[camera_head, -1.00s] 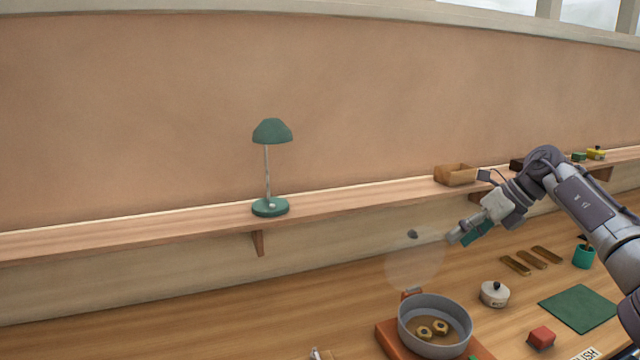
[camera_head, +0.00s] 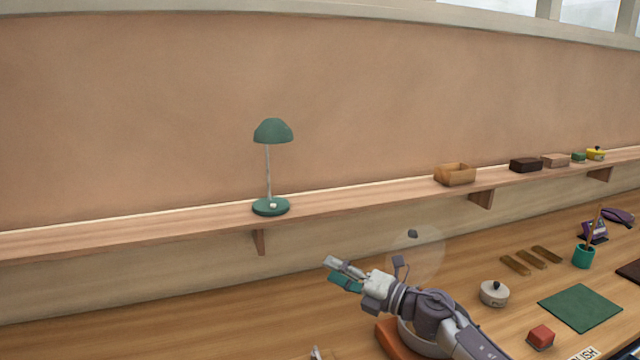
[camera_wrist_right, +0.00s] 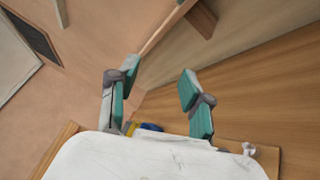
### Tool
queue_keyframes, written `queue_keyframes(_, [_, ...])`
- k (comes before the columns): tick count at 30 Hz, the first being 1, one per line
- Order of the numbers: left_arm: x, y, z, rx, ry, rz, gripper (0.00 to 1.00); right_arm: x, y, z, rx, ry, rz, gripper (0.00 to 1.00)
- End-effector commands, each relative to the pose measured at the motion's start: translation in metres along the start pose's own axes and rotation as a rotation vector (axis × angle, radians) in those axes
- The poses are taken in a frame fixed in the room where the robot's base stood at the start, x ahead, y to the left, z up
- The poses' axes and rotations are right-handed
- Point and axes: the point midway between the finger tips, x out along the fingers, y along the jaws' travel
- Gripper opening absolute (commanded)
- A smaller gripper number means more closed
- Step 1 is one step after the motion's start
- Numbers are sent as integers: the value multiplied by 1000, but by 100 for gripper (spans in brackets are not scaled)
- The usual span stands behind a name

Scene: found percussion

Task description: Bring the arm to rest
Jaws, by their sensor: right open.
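My right gripper (camera_head: 340,274) is open and empty, held above the table left of the pan, with its fingers pointing left. In the right wrist view its two teal-padded fingers (camera_wrist_right: 160,95) stand apart with nothing between them. My right forearm covers most of the grey pan (camera_head: 408,338), whose left rim shows on a red-brown board (camera_head: 388,340). My left gripper is not in view.
The shelf (camera_head: 350,202) holds a green lamp (camera_head: 271,206), a wooden box (camera_head: 455,175) and several small boxes. On the table, a lidded pot (camera_head: 494,293), a green mat (camera_head: 580,307), a red block (camera_head: 541,337) and a teal cup (camera_head: 583,257) stand right.

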Motion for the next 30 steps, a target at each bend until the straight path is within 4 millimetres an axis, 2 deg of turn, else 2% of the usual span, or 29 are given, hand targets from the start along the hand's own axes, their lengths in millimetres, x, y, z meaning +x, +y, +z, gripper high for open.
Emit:
queue_keyframes(1, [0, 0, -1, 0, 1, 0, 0, -3, -3, -15, 136, -104, 39, 49])
queue_keyframes(5, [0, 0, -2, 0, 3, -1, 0, -33, -20, -31, 494, -403, 73, 49])
queue_keyframes(8, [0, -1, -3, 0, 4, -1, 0, -76, -48, -47, 781, -633, 41, 49])
queue_keyframes(11, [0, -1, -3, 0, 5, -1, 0, -132, -82, -77, 1066, -858, -39, 49])
queue_keyframes(12, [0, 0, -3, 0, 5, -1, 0, -155, -95, -93, 1173, -943, -82, 49])
queue_keyframes(16, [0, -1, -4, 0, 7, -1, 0, -228, -124, -151, 1465, -1176, -239, 49])
queue_keyframes(18, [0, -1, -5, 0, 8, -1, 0, -259, -131, -182, 1579, -1269, -322, 49])
queue_keyframes(21, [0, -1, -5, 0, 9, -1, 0, -294, -132, -217, 1694, -1368, -421, 49])
queue_keyframes(30, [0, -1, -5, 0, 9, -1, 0, -359, -118, -290, 1893, -1546, -648, 49])
